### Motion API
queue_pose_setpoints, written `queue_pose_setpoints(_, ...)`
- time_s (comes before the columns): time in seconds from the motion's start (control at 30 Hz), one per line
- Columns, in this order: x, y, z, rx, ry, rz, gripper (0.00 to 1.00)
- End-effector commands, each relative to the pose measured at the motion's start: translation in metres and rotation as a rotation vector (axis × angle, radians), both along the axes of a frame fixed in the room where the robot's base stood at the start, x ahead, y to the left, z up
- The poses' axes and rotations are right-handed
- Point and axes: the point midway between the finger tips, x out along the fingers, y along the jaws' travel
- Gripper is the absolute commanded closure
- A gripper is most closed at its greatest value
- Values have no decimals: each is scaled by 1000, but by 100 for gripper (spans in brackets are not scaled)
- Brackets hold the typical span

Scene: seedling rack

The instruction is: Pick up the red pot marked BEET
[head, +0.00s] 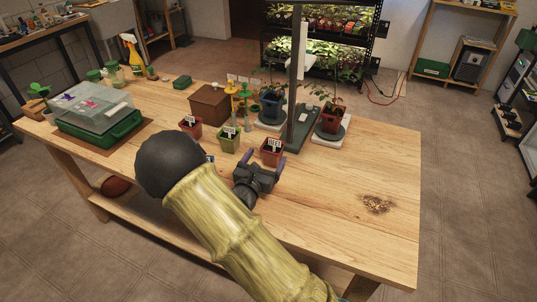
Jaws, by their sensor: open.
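Two small red pots with white labels stand on the wooden table (375,165) in the head view. One red pot (272,158) is near the middle, and the other red pot (191,132) is further left. My arm hides part of the table's front left.
Behind the pots are a brown box (209,103), a dark post (296,90), and potted seedlings in a blue pot (271,107) and a larger red pot (332,119). A clear-lidded green tray (98,128) is at left.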

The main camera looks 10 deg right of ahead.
Motion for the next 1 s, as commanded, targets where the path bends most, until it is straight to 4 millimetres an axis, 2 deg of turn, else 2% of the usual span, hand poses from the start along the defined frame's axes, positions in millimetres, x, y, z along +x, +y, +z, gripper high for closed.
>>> queue_pose_setpoints(0.1, 17, -13, 0, -1, -2, -3, 15)
queue_pose_setpoints(0.2, 26, -18, 0, -1, -1, -2, 15)
queue_pose_setpoints(0.67, 34, -22, 0, -1, -1, -2, 15)
queue_pose_setpoints(1.0, 72, -44, 0, -1, -1, -1, 15)
